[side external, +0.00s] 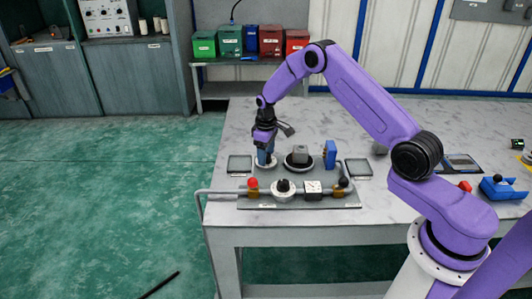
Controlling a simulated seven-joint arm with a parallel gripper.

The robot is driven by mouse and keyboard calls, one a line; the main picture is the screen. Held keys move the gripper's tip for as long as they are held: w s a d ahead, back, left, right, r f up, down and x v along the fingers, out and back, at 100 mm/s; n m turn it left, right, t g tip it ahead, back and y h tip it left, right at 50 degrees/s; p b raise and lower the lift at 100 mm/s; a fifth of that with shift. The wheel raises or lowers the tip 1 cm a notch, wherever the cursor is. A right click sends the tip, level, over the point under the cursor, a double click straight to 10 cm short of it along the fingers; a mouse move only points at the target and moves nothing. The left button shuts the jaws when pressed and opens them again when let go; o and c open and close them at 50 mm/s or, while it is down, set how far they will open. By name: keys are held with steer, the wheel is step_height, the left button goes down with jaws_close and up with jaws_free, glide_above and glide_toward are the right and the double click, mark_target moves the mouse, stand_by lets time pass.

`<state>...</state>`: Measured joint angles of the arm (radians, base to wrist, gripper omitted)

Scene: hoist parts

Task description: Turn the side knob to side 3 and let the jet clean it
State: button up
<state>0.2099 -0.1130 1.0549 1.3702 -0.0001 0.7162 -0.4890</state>
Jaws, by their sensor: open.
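A grey fixture plate (303,203) lies on the table and bears the parts. A black knob on a round white dial (283,188) sits at its front; the dial's marks are too small to read. A grey block (300,152) stands on a round dark base at the plate's middle. A blue block (329,154) stands to its right and may be the jet; I cannot tell. My gripper (266,160) points down, open, over a round pale base (262,166) at the plate's back left. Its fingers hide what is between them, and contact is unclear.
A pipe with a red knob (252,183), a white-faced box (312,187) and a black ball knob (343,182) runs along the front. Flat grey trays (239,165) (359,168) flank the plate. Blue parts (500,187) lie far right. The table's back left is clear.

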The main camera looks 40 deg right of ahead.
steer(key=c, duration=1)
steer(key=shift+c, duration=0.2)
steer(key=shift+m, duration=0.4)
steer(key=m, duration=0.3)
steer(key=shift+m, duration=2.5)
steer(key=o, duration=1)
